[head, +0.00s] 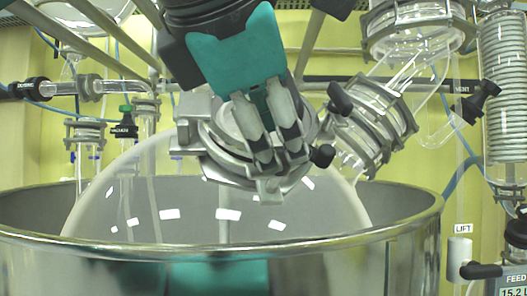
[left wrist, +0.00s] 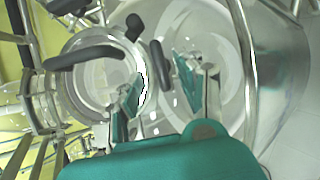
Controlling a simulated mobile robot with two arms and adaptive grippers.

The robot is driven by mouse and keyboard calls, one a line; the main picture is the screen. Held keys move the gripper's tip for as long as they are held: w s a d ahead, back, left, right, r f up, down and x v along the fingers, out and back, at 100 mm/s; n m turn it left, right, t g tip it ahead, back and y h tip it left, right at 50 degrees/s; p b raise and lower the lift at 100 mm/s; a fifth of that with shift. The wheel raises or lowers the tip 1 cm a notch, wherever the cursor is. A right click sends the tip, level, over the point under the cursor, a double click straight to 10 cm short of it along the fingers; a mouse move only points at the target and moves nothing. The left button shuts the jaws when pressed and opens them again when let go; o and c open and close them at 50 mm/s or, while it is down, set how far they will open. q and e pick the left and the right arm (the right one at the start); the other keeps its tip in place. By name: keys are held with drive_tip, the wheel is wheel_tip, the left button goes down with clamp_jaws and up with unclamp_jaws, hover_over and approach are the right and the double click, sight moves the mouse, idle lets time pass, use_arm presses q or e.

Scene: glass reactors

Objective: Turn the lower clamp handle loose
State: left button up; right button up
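My left gripper (head: 274,145) comes down from the top of the head view, in front of the metal clamp (head: 240,180) on the lid of the glass vessel (head: 150,195). A black clamp handle (head: 322,155) sticks out just right of its fingertips, and another black handle (head: 340,98) sits higher up. In the left wrist view the fingers (left wrist: 163,82) stand apart, with a black handle (left wrist: 160,65) showing in the gap between them. I cannot tell whether either finger touches it. The fingers hide part of the clamp. My right gripper is not in view.
A shiny metal bowl rim (head: 400,222) surrounds the vessel. An angled glass neck with a clamp (head: 375,125) rises close by on the right. A long black handle (left wrist: 85,57) lies left of the fingers in the wrist view. Pipes and a black vent valve (head: 480,98) stand behind.

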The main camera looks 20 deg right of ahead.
use_arm(q)
drive_tip(key=v, duration=0.7)
drive_tip(key=shift+s+a, duration=0.15)
drive_tip(key=shift+s, duration=0.1)
drive_tip(key=shift+r, duration=0.1)
